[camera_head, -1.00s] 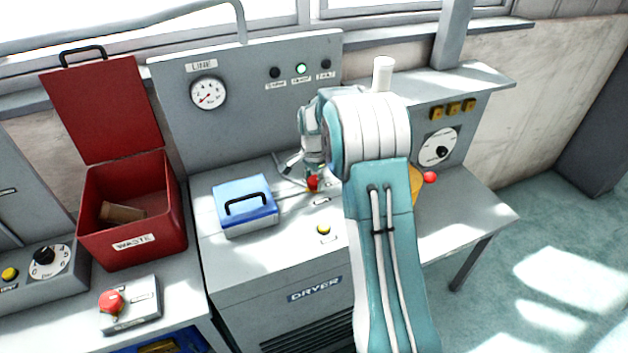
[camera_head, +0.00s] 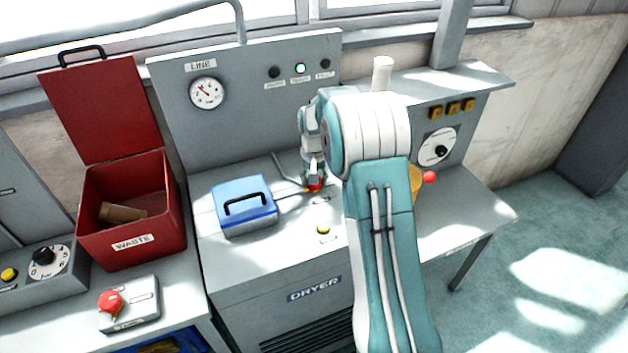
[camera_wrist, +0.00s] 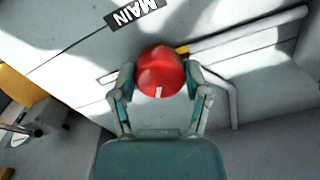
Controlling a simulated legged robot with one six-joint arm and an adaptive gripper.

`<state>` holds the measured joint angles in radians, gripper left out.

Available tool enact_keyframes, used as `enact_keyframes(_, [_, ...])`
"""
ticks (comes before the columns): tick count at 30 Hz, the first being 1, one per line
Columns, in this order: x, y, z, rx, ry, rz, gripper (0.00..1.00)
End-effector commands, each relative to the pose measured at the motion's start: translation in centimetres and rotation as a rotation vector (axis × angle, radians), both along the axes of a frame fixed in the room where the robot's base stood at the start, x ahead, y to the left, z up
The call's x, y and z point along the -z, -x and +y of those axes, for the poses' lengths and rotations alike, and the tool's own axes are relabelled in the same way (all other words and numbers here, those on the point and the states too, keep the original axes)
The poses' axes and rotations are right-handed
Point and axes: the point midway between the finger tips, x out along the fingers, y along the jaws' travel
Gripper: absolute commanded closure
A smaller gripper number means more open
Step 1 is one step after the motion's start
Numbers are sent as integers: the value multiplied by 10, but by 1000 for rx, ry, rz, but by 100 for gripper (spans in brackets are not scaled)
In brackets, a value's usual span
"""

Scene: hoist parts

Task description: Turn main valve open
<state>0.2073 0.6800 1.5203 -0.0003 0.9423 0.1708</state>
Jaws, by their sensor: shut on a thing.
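The main valve is a round red knob (camera_wrist: 160,70) with a white mark on its near side, next to a black "MAIN" label (camera_wrist: 135,14). In the head view the red knob (camera_head: 315,185) shows low on the bench, partly hidden by my gripper (camera_head: 312,177). In the wrist view my gripper (camera_wrist: 160,80) has one finger on each side of the knob and is shut on it. The round "LINE" gauge (camera_head: 206,93) on the back panel has its needle pointing to the upper left. A green lamp (camera_head: 300,68) is lit on that panel.
A blue box with a black handle (camera_head: 246,206) stands left of the knob. A yellow button (camera_head: 323,230) is in front of it. A red waste bin (camera_head: 135,215) stands open at the left. A grey pipe (camera_wrist: 250,28) runs by the knob.

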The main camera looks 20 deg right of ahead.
Motion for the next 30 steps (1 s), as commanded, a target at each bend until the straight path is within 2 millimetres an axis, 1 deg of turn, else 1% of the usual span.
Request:
enact_keyframes(9, [0, -2, 0, -288, 1, -6, 86])
enact_keyframes(15, [0, -2, 0, -429, 1, -6, 86])
enact_keyframes(21, [0, -2, 0, -525, 1, -7, 86])
enact_keyframes(30, [0, -2, 0, -584, 2, -6, 86])
